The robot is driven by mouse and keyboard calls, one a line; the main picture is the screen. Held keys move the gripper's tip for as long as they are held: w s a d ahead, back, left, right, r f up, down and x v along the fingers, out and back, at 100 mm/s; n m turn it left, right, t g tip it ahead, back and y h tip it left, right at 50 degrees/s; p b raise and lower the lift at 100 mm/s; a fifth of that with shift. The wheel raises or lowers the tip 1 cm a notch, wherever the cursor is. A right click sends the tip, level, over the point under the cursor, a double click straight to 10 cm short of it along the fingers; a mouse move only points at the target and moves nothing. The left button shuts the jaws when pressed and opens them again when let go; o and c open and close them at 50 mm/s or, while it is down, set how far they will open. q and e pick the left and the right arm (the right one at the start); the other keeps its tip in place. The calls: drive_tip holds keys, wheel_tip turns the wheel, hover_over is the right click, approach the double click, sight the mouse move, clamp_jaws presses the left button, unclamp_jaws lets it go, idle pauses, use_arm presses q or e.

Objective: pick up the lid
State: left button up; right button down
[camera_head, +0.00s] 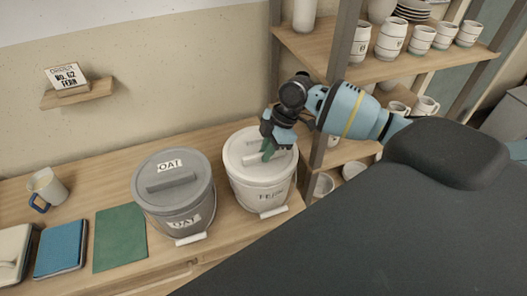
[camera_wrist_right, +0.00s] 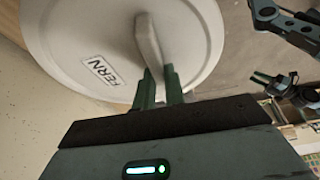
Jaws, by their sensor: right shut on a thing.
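The white lid (camera_head: 240,153) is on the white bucket (camera_head: 248,188) labelled FERN, and I see no clear gap between them. My right gripper (camera_head: 268,152) is over the lid, shut on its raised bar handle. In the right wrist view the lid (camera_wrist_right: 75,35) shows its FERN label, and the green fingertips (camera_wrist_right: 160,85) of my right gripper are at the near end of the handle (camera_wrist_right: 150,42). My left gripper is not in the head view.
A grey OAT bucket (camera_head: 183,205) with its lid on stands close left of the white bucket. A green sheet (camera_head: 119,238), a blue book (camera_head: 61,247) and a mug (camera_head: 47,188) are farther left. A shelf (camera_head: 315,50) with pottery stands close on the right.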

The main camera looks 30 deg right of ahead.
drive_tip(key=shift+r, duration=0.1)
wheel_tip(320, 180, up, 4)
drive_tip(key=shift+f, duration=0.2)
drive_tip(key=s+a, duration=0.3)
drive_tip(key=s, duration=0.4)
drive_tip(key=s+a+r, duration=0.1)
drive_tip(key=s+a, duration=0.2)
drive_tip(key=s, duration=0.4)
drive_tip(key=shift+s+r, duration=0.25)
drive_tip(key=shift+s, duration=0.15)
drive_tip(key=shift+a, duration=0.1)
drive_tip(key=w+a+r+m+t+h, duration=0.3)
drive_tip(key=w+m+h, duration=0.1)
drive_tip(key=m, duration=1.1)
drive_tip(key=shift+w+r+t, duration=0.2)
drive_tip(key=shift+w+t, duration=0.05)
drive_tip(key=shift+t, duration=0.05)
drive_tip(key=shift+a, duration=0.15)
